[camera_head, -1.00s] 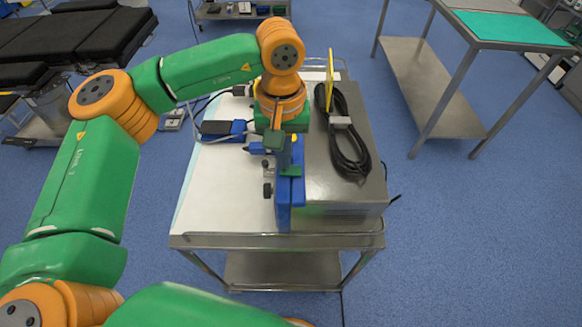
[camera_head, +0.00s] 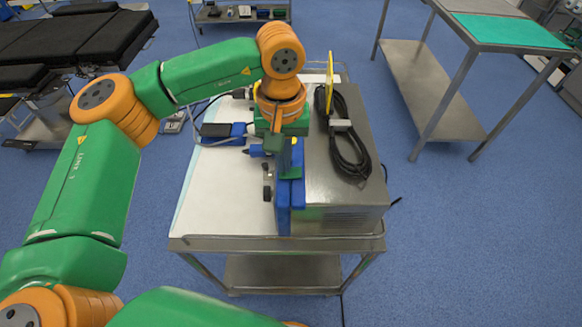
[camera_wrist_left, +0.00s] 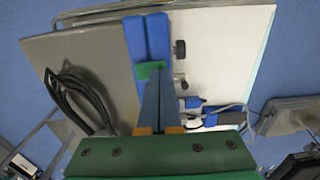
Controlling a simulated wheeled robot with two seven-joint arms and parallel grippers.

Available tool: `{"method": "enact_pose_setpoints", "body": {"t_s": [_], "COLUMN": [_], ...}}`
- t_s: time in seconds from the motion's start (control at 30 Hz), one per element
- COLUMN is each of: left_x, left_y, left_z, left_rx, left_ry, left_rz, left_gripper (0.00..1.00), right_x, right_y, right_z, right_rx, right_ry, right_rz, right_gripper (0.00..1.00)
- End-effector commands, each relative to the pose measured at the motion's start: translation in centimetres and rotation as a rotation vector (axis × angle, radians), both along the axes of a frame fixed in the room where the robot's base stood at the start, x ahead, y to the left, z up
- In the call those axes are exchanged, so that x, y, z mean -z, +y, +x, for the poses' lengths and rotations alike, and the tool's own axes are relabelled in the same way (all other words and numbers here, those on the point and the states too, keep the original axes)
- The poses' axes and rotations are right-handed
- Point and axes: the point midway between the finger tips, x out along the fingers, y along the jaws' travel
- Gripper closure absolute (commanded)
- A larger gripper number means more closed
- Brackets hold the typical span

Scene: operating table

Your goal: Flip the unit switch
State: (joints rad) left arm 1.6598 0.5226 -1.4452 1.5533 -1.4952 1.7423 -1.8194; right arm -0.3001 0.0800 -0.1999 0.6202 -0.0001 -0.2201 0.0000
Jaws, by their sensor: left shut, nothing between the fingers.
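The unit is a grey metal box (camera_head: 345,205) with a blue front panel (camera_head: 283,208), standing on the right side of a cart. Dark knobs (camera_head: 267,193) stick out of the panel on its left. My left gripper (camera_head: 286,168) is shut and empty, pointing down at the panel's upper edge. In the left wrist view the closed fingers (camera_wrist_left: 156,85) reach to the blue panel (camera_wrist_left: 146,38), with a small green piece at their tips. I cannot tell if the fingers touch the panel. My right gripper is not in view.
A coiled black cable (camera_head: 347,150) lies on the unit, near an upright yellow piece (camera_head: 329,80). A blue-and-black device (camera_head: 222,132) with cables lies on the white cart top (camera_head: 225,205), whose front left is clear. A metal table (camera_head: 500,30) stands at the right.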

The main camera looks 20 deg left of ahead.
Motion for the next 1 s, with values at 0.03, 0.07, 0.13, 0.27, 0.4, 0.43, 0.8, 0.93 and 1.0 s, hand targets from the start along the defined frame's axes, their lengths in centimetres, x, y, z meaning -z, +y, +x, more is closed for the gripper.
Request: {"method": "enact_pose_setpoints", "body": {"t_s": [0.03, 0.07, 0.13, 0.27, 0.4, 0.43, 0.8, 0.93, 1.0], "left_x": [-1.1, -1.4, -2.3, -3.7, -5.3, -5.7, -6.1, -6.0, -5.8], "left_y": [0.0, 0.0, 0.0, 0.0, 0.0, 0.0, 0.0, -0.2, -1.7], "left_z": [0.0, 0.0, 0.0, 0.0, 0.0, 0.0, 0.0, 0.0, -0.2], "left_rx": [0.0, 0.0, 0.0, 0.0, 0.0, 0.001, 0.0, -0.003, -0.037], "left_ry": [0.0, 0.0, -0.001, -0.001, -0.001, -0.001, 0.0, 0.002, 0.027], "left_rz": [-0.001, -0.001, -0.001, -0.001, -0.001, -0.001, -0.001, -0.009, -0.097], "left_gripper": [1.0, 1.0, 1.0, 1.0, 1.0, 1.0, 1.0, 1.0, 1.0], "right_x": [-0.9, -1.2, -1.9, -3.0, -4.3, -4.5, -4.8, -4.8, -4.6], "right_y": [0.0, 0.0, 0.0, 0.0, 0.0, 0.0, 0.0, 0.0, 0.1], "right_z": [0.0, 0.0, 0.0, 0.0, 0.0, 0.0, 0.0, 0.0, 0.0], "right_rx": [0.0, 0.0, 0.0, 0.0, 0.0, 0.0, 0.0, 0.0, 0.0], "right_ry": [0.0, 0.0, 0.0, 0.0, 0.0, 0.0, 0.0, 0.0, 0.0], "right_rz": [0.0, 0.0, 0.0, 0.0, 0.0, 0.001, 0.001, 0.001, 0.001], "right_gripper": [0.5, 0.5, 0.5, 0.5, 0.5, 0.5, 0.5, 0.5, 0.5]}}
